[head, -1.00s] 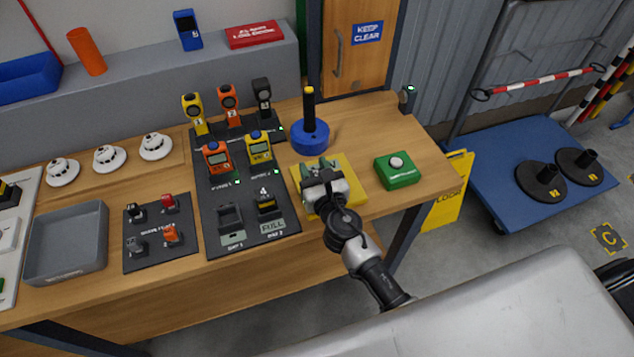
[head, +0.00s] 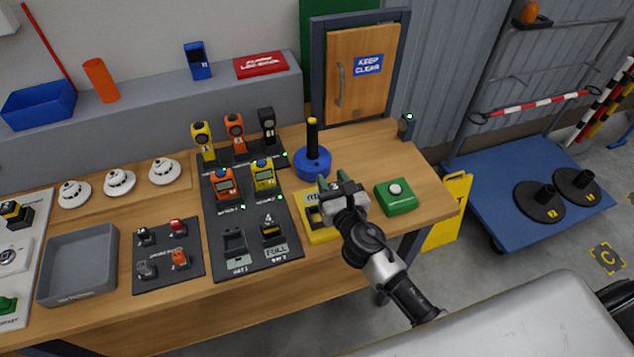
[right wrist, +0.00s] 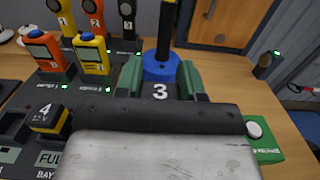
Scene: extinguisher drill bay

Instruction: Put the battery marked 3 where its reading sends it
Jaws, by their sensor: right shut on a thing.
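My right gripper (head: 330,184) is shut on the battery marked 3 (right wrist: 160,92). In the right wrist view, the dark battery with a white 3 sits between the green fingers. In the head view my gripper hides most of it, above the yellow stand (head: 323,235). The stand shows a dark slot, and its label is partly covered. On the black charger board (head: 222,262), bay 1 (head: 235,242) looks empty. Bay 2 holds the battery marked 4 (right wrist: 48,117), and its display (head: 277,251) says FULL. My left gripper is not in view.
A grey tray (head: 78,290) and a small dark board (head: 168,275) with several small parts lie to the left. A green box with a white button (head: 397,198) is right of the stand. A blue round base with a black post (head: 313,160) stands behind.

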